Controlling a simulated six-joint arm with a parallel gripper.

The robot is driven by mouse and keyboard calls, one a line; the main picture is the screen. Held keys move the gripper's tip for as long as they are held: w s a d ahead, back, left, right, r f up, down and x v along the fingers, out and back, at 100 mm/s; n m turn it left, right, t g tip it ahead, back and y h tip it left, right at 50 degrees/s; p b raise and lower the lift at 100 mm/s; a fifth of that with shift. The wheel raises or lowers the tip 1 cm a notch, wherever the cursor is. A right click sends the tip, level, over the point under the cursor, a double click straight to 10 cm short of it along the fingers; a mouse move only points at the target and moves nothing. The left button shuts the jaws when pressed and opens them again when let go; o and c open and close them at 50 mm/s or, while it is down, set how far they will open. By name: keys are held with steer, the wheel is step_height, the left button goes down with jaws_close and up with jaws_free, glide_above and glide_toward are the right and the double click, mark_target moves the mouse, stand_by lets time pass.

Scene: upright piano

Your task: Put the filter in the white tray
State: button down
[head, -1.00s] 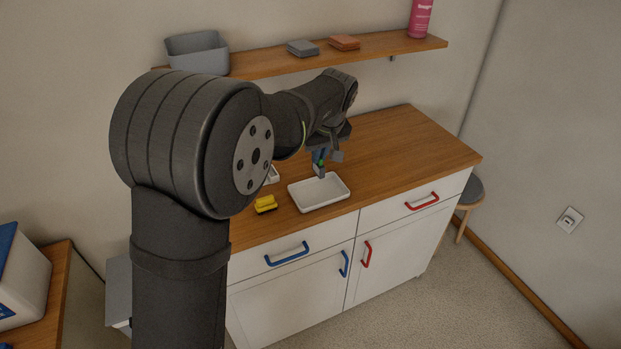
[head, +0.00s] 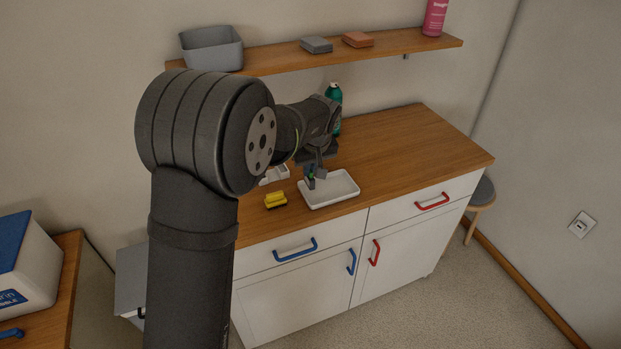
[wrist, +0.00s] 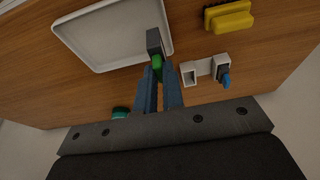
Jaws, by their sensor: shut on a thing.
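The white tray (head: 340,188) lies on the wooden counter; part of it also shows in the wrist view (wrist: 100,40). My gripper (wrist: 158,80) is shut on a small grey block with a green part (wrist: 154,44), apparently the filter. In the wrist view the block overlaps the tray's right corner. In the head view the filter (head: 311,182) is at the tray's left edge. Whether it touches the tray or hangs above it, I cannot tell. My gripper shows small in the head view (head: 313,171).
A white holder (wrist: 204,72) with a blue-tipped grey piece (wrist: 223,74) stands beside the tray. A yellow block (head: 275,200) lies left of the tray. A teal bottle (head: 334,105) stands behind my arm. The counter's right side is clear. A shelf (head: 280,60) runs above.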

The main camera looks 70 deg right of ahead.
mark_target(311, 177)
steer(key=shift+f, duration=1.95)
steer(key=shift+f, duration=0.2)
steer(key=c, duration=1.5)
jaws_free()
steer(key=shift+c, duration=0.2)
steer(key=v, duration=1.2)
steer(key=shift+r, duration=0.2)
